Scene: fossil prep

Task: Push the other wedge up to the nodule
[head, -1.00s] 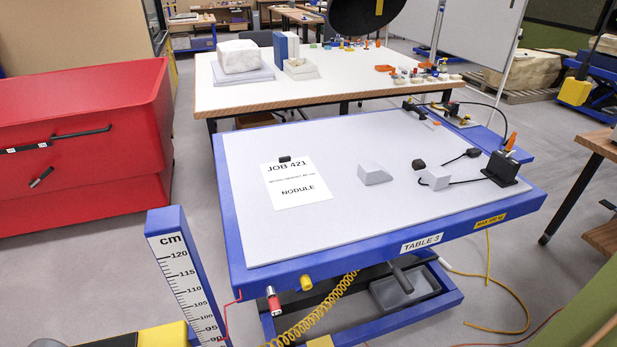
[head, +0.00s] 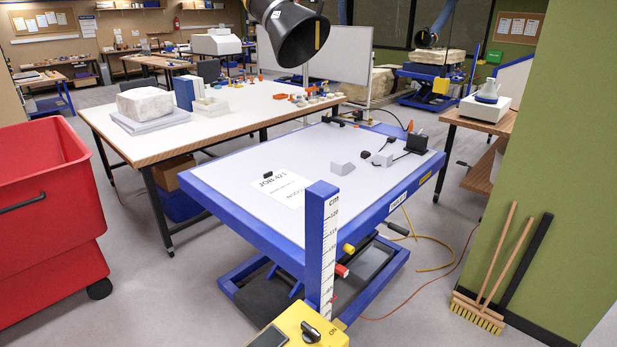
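Two light grey wedge-shaped blocks lie on the pale top of the blue lift table (head: 237,219). The nearer wedge (head: 342,168) is right of the middle of the top. The other wedge (head: 382,158) lies further right, by a black stand (head: 417,142) at the right edge. A small dark lump (head: 365,154), perhaps the nodule, lies between the wedges and appears apart from both. A white sheet marked JOB 421 (head: 282,189) lies on the left part of the top. Neither of my grippers shows.
A blue cm post (head: 320,240) and yellow control box (head: 297,328) stand in front of the table. A red bin (head: 45,215) is at left, a workbench (head: 160,145) behind. Brooms (head: 495,265) lean on the green wall at right. Cables cross the floor right of the table.

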